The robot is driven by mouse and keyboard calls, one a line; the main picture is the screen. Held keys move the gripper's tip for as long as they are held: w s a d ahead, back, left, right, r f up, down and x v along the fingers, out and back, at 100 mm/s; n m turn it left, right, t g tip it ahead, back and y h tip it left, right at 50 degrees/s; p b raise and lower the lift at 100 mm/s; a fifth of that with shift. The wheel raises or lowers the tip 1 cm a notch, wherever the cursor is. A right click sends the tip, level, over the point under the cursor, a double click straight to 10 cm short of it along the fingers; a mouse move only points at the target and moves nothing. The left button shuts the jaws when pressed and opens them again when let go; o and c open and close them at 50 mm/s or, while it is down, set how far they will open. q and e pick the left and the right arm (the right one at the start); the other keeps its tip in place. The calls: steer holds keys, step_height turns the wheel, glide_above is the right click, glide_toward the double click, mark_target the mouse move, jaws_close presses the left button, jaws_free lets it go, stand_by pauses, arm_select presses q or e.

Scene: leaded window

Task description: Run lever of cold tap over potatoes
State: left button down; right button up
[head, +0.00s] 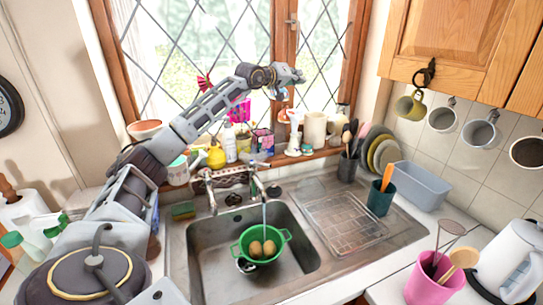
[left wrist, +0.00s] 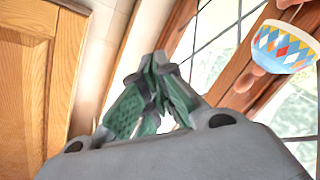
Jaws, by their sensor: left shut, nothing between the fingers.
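A tap (head: 257,187) with a swivel spout stands behind the sink, and a thin pale stream, apparently water, drops from it. A second tap (head: 210,192) stands to its left; I cannot tell the cold one by markings. A green colander (head: 247,255) with two handles sits in the sink bowl (head: 200,265) and holds potatoes (head: 255,249). My left gripper (head: 298,76) is high in front of the window, well above and apart from the taps. In the left wrist view its fingers (left wrist: 160,58) meet at the tips, empty. My right gripper is not in view.
The windowsill is crowded with bottles, mugs and a yellow pot (head: 216,157). A wire rack (head: 343,218) lies on the drainer, with plates (head: 383,152) behind it. A wooden cupboard (head: 455,40) and hanging mugs (head: 411,104) are at the upper right. A patterned cup (left wrist: 284,50) shows in the left wrist view.

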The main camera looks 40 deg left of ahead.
arm_select(q)
steer(key=s+a+f+m+g+y, duration=0.2)
steer(key=s+f+m+g, duration=0.2)
steer(key=s+f+g, duration=0.8)
step_height(320, 180, down, 6)
steer(key=shift+s+a+r+m+y, duration=0.15)
steer(key=shift+s+r+m+y, duration=0.2)
steer(key=shift+s, duration=0.5)
steer(key=shift+f, duration=0.15)
step_height(320, 180, down, 10)
steer(key=p, duration=0.2)
steer(key=shift+s, duration=0.2)
stand_by(0.4)
